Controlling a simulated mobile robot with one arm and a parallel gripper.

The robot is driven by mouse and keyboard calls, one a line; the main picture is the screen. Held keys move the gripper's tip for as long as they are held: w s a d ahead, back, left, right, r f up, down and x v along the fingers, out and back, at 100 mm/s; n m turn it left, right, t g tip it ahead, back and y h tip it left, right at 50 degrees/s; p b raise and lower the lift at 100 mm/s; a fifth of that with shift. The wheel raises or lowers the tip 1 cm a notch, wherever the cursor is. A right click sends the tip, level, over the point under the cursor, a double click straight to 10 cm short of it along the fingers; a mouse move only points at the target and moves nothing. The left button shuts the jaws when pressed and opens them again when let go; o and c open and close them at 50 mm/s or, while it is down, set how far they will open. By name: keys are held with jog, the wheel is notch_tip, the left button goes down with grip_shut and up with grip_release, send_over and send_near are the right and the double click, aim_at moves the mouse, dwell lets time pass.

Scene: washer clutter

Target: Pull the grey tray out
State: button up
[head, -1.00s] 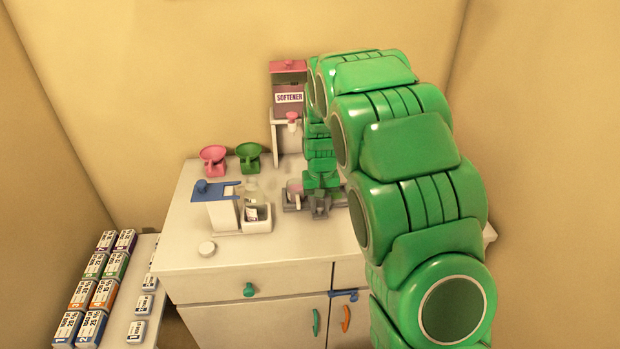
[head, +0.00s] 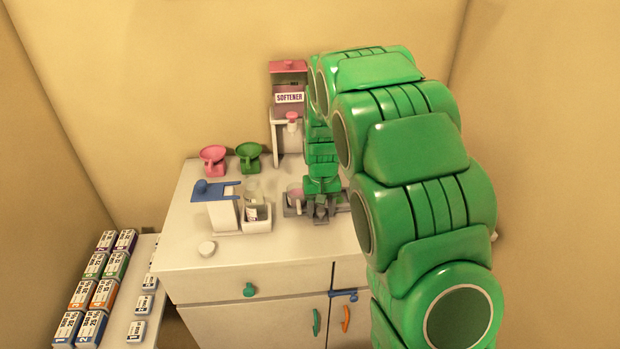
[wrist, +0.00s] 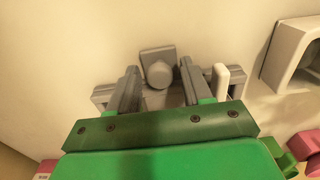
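The grey tray (head: 290,209) lies on the white counter in front of the softener dispenser, partly hidden by my gripper. Its grey front piece with a round knob (wrist: 158,74) shows in the wrist view. My gripper (head: 320,213) points down over the tray. In the wrist view my gripper (wrist: 159,73) is open, one finger on each side of the knob, with gaps showing on both sides. Contact with the tray cannot be told.
The softener dispenser (head: 289,97) stands behind. A bottle in a white holder (head: 257,224) and a blue-topped stand (head: 222,212) are left of the tray.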

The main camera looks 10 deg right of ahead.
jog(key=shift+r, duration=0.15)
jog(key=shift+r, duration=3.9)
jog(key=shift+s+r, duration=0.15)
jog(key=shift+s, duration=0.1)
jog(key=s+d+r, duration=0.1)
jog(key=s+r, duration=0.3)
jog(key=s, duration=0.6)
jog(key=s+d+r, duration=0.2)
jog(key=s+r, duration=0.2)
jog(key=s, duration=0.6)
jog(key=s+g, duration=0.1)
jog(key=s, duration=2)
jog(key=shift+d+g, duration=0.25)
jog(key=shift+g, duration=0.15)
